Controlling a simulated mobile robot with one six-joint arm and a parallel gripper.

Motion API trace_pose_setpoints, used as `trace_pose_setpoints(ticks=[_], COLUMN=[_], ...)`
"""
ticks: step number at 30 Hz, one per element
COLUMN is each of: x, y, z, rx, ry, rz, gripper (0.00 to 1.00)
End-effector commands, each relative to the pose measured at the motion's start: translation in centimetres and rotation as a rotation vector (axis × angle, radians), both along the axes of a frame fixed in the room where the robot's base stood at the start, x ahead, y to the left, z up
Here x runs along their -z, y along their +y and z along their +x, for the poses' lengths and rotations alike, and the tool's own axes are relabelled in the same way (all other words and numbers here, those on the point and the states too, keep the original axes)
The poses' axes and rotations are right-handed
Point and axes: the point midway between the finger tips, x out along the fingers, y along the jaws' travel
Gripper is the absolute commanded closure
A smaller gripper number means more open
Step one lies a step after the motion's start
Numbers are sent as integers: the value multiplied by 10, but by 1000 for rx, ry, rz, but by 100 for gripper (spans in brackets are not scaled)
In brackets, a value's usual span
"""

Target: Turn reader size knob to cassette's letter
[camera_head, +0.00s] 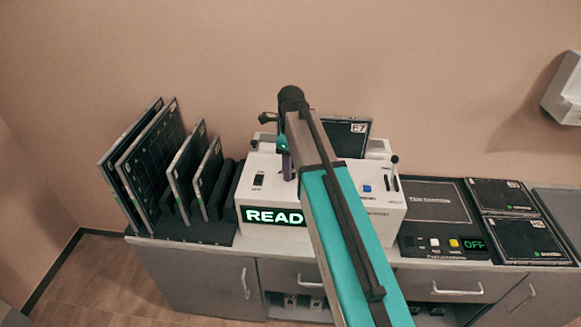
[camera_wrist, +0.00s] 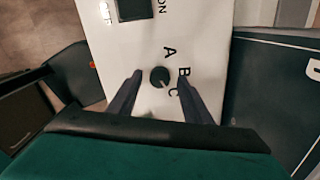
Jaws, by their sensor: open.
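The white reader (camera_head: 262,183) stands on the counter with a lit READ display (camera_head: 273,216). In the wrist view its round black size knob (camera_wrist: 159,77) has the letters A, B and C (camera_wrist: 173,92) along its right side. A small pale mark shows on the knob's lower right, seemingly toward C. My gripper (camera_wrist: 160,82) is open, with one finger on each side of the knob and a gap on both sides. In the head view my arm hides the knob. A dark cassette (camera_head: 345,141) stands at the reader's back; its small white label is too blurred to read surely.
A rack (camera_head: 190,230) of several upright dark panels stands left of the reader. At right are a black control box (camera_head: 437,210) showing OFF and flat dark panels (camera_head: 520,236). A white wall unit (camera_head: 566,92) is at the far right.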

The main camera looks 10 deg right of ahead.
Motion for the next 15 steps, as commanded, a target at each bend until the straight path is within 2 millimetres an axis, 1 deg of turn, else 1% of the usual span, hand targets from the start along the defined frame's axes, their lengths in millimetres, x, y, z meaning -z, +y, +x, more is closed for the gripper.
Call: trace_pose_setpoints(ticks=[6,13,14,15], x=[6,6,6,6], y=[0,-1,-1,-1], z=[0,0,0,0], rx=[1,1,1,1], ry=[-1,-1,-1,-1], rz=[-1,-1,-1,-1], gripper=[55,55,57,63])
